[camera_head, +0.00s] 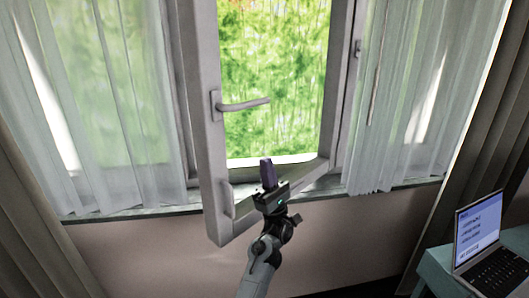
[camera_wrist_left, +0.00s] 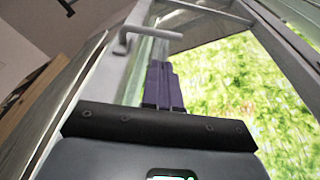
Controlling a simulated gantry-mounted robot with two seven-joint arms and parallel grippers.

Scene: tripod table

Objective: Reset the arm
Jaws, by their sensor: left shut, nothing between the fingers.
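My left gripper (camera_head: 267,172) is in front of the window in the head view, its purple fingers shut with nothing between them. It points up, near the lower part of the open window sash (camera_head: 210,120). The sash is swung inward and carries a grey handle (camera_head: 243,104) that sticks out to the right, above and left of my fingertips. In the left wrist view the closed fingers (camera_wrist_left: 162,88) point toward the sash and its handle (camera_wrist_left: 150,35), apart from the handle as far as I can tell. My right gripper shows in neither view.
Sheer curtains (camera_head: 110,110) hang on the left and right of the window. The sill (camera_head: 130,212) runs below it. A laptop (camera_head: 481,245) stands on a teal table (camera_head: 436,262) at the lower right. Bare wall lies under the sill.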

